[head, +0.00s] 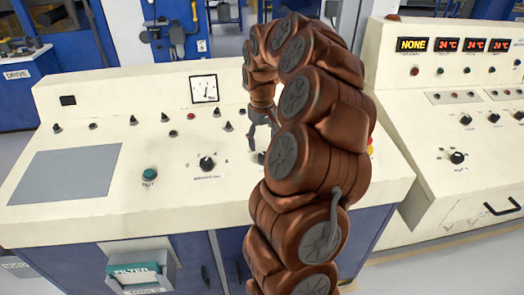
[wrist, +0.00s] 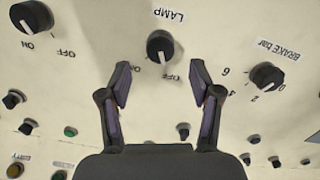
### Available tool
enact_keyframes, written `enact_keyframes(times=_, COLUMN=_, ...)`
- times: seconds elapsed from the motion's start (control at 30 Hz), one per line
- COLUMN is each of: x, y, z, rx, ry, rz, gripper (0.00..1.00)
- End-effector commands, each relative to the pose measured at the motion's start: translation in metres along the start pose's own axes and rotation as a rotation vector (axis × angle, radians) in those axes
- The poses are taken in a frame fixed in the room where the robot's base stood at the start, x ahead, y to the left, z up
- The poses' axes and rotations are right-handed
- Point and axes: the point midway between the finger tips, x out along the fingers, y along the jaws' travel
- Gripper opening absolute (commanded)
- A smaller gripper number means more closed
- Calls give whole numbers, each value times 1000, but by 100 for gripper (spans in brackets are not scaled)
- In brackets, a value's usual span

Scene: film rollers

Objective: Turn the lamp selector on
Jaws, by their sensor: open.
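The lamp selector (wrist: 160,47), a round black knob with a white pointer line, shows upside down in the wrist view beside the printed word LAMP. Its pointer faces down the picture, toward the OFF mark; the ON mark is partly hidden by a finger. My gripper (wrist: 161,80) is open and empty. Its two fingertips lie left and right, just below the knob in the picture, and do not appear to touch it. In the head view my gripper (head: 263,128) hangs over the cream console, and I cannot make out the lamp selector there.
The wrist view also shows an ON/OFF knob (wrist: 31,17) at the left and the brake bar knob (wrist: 267,75) close to the right finger. In the head view the console (head: 130,85) carries several small knobs, a gauge (head: 204,89) and a green button (head: 149,174).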

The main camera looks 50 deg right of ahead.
Motion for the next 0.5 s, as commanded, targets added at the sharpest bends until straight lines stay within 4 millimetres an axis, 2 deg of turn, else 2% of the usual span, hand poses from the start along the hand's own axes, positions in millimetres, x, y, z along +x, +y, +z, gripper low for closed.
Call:
enact_keyframes(times=0.3, x=44, y=0, z=1, rx=1, ry=-3, rz=1, gripper=64)
enact_keyframes(times=0.5, x=53, y=0, z=1, rx=-1, ry=-2, rz=0, gripper=64)
